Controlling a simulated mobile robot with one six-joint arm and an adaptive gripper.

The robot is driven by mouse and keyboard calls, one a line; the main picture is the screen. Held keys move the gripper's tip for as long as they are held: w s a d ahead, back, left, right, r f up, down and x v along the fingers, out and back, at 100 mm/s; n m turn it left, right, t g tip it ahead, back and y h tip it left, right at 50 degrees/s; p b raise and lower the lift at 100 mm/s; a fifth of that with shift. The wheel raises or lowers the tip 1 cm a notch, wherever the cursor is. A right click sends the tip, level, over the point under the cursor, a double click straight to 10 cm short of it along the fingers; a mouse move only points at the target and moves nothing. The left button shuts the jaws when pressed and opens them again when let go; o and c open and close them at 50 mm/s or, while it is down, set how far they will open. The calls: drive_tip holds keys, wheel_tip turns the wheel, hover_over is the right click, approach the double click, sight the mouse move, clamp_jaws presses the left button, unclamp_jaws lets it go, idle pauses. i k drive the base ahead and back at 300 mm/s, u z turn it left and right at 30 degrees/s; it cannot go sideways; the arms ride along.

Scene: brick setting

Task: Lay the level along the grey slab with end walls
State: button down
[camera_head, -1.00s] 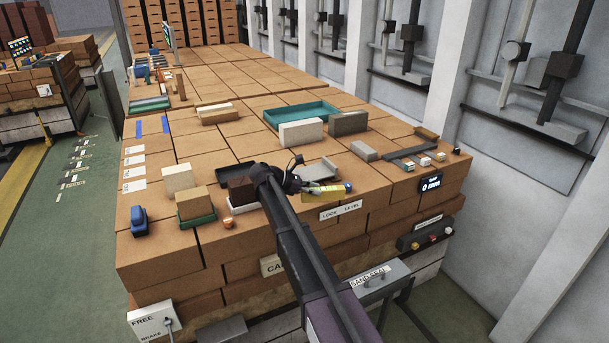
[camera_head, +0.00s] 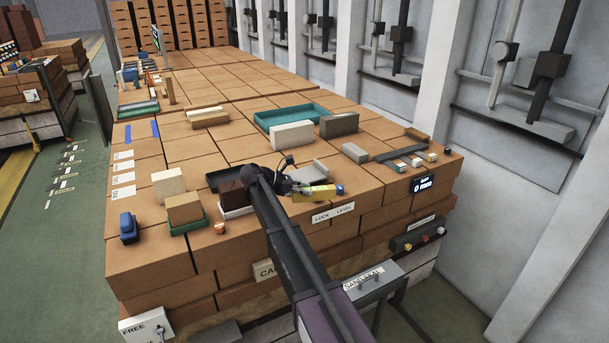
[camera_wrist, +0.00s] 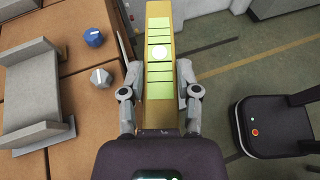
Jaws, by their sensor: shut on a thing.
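My gripper (camera_wrist: 160,82) is shut on the yellow level (camera_wrist: 159,116), whose pale green panels and white round spot face the wrist camera. In the head view the level (camera_head: 316,194) is at the front edge of the brick top, with my gripper (camera_head: 297,189) at its left end. The grey slab with end walls (camera_wrist: 33,92) lies to the left of the level in the wrist view, apart from it. In the head view this slab (camera_head: 311,174) is just behind the level, partly hidden by my gripper. I cannot tell how high the level is held.
A blue knob (camera_wrist: 94,37) and a grey knob (camera_wrist: 101,77) stand between slab and level. A dark brown block (camera_head: 233,195) in a tray is left of my gripper. A white block (camera_head: 291,135) and a teal tray (camera_head: 268,116) are behind. Open floor lies beyond the front edge.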

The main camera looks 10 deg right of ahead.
sight(303, 175)
drive_tip(key=z, duration=0.05)
drive_tip(key=i, duration=0.95)
drive_tip(key=u, duration=0.05)
